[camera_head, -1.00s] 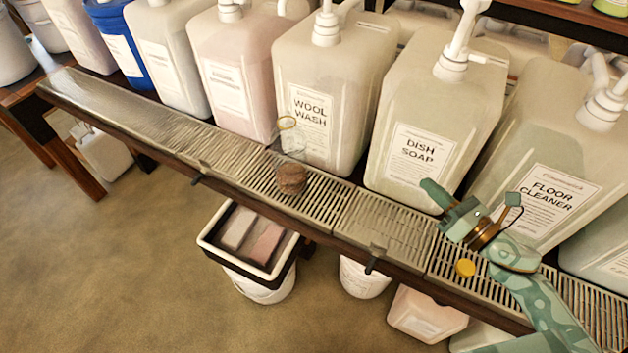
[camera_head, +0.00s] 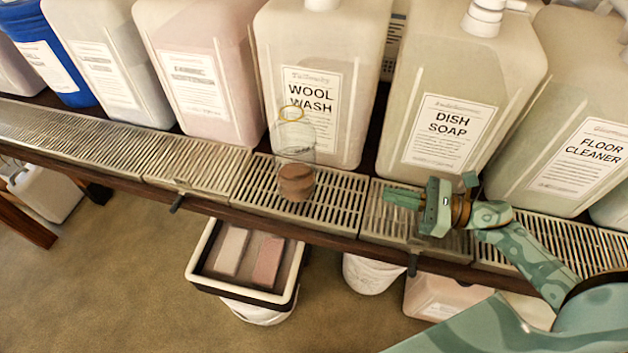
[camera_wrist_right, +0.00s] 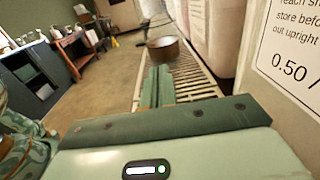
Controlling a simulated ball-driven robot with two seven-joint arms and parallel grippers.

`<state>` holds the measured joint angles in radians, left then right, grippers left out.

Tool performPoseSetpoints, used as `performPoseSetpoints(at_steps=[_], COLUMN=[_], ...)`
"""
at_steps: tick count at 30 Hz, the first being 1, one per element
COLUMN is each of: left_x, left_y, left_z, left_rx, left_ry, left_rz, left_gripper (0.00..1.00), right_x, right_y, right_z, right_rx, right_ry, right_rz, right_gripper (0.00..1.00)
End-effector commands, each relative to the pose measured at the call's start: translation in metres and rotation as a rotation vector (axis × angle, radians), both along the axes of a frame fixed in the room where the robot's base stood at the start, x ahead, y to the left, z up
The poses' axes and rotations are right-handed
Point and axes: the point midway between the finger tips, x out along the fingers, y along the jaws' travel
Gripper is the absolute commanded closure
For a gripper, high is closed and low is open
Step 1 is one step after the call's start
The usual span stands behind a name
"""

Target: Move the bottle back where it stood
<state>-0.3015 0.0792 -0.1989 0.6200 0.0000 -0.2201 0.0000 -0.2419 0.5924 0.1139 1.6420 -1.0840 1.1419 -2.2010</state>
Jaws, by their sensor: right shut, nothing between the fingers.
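A clear bottle (camera_head: 312,148) with a yellow ring at its mouth and dark brown contents at the bottom stands upright on the slatted drip tray (camera_head: 345,212), in front of the wool wash jug (camera_head: 345,55). My right gripper (camera_head: 388,197) is shut and empty over the tray, to the right of the bottle and apart from it, its fingers pointing left towards it. In the right wrist view the shut fingers (camera_wrist_right: 157,76) point along the tray at a round brown object (camera_wrist_right: 163,50), which looks like the bottle's lower part. My left gripper is out of view.
Large jugs, including dish soap (camera_head: 455,85) and floor cleaner (camera_head: 565,120), line the back of the tray closely. The tray is clear left of the bottle.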

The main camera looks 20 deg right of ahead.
Motion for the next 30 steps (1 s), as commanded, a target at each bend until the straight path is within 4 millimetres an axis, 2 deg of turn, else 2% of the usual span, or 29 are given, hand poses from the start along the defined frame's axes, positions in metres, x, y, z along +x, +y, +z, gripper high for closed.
performPoseSetpoints(at_steps=[1, 7, 21, 30], left_x=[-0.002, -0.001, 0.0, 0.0], left_y=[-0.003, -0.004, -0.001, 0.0], left_z=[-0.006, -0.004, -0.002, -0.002], left_rx=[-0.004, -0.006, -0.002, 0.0], left_ry=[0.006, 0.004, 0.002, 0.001], left_rz=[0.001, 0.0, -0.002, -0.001], left_gripper=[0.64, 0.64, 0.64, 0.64], right_x=[0.0, 0.011, 0.071, 0.087], right_y=[0.0, 0.013, 0.088, 0.109], right_z=[-0.008, -0.005, -0.005, -0.007], right_rx=[0.0, 0.001, 0.003, 0.001], right_ry=[0.005, 0.001, 0.002, 0.006], right_rz=[0.0, 0.0, 0.0, 0.0], right_gripper=[1.0, 1.0, 1.0, 1.0])
